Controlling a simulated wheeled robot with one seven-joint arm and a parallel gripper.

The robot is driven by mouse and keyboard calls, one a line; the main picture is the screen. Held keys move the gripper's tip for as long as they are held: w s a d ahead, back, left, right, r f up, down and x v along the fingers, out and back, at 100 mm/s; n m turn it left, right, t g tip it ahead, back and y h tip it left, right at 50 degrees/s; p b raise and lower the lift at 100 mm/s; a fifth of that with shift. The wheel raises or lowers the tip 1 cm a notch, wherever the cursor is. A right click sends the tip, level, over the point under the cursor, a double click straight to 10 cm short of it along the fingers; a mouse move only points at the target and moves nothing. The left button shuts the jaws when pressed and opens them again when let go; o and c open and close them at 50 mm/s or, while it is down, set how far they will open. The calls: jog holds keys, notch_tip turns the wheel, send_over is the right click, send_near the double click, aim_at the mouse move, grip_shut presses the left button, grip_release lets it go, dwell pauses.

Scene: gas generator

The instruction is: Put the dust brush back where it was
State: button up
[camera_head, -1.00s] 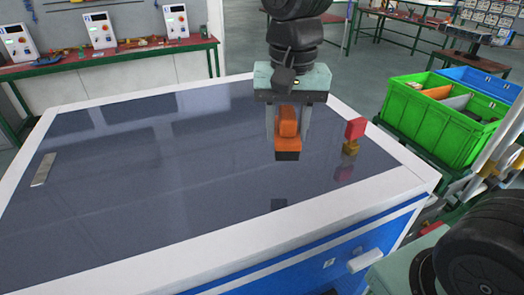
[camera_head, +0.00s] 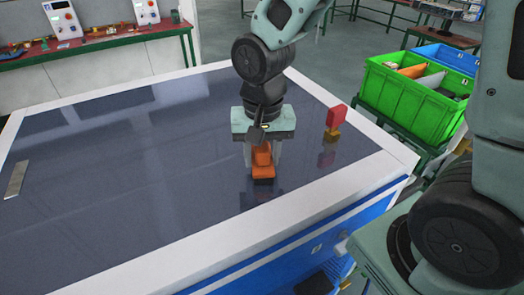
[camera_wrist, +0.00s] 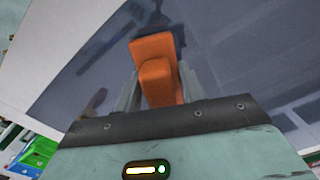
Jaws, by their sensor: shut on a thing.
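The dust brush (camera_head: 263,160) has an orange handle and head with dark bristles at its lower end. My gripper (camera_head: 262,165) is shut on it, with a finger on each side of the handle. The brush is upright with its bristles down, over the near right part of the dark tabletop (camera_head: 130,165). I cannot tell whether the bristles touch the surface. The wrist view shows the brush (camera_wrist: 157,68) between the fingers of my gripper (camera_wrist: 158,85).
A red and yellow object (camera_head: 334,122) stands on the table to the right of the brush. A green crate (camera_head: 412,100) stands beyond the right edge. The table's middle is clear.

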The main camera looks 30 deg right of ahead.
aim_at(263, 145)
jog(key=o, duration=0.9)
notch_tip(263, 145, up, 12)
jog(key=b, duration=0.2)
jog(key=shift+s+b, duration=0.1)
jog(key=shift+b, duration=0.2)
jog(key=s+a+f+n, duration=0.2)
jog(key=s+f+n, duration=0.1)
jog(key=s+n, duration=0.1)
jog(key=s+a+f+n, duration=0.2)
jog(key=s+f+n, duration=0.1)
jog(key=s+n, duration=0.1)
jog(key=s+a+f+n, duration=0.2)
jog(key=s+f+n, duration=0.1)
jog(key=s, duration=0.3)
jog(key=shift+a+f+n, duration=0.2)
jog(key=shift+f+n, duration=0.2)
jog(key=shift+n, duration=0.3)
jog(key=shift+w, duration=0.1)
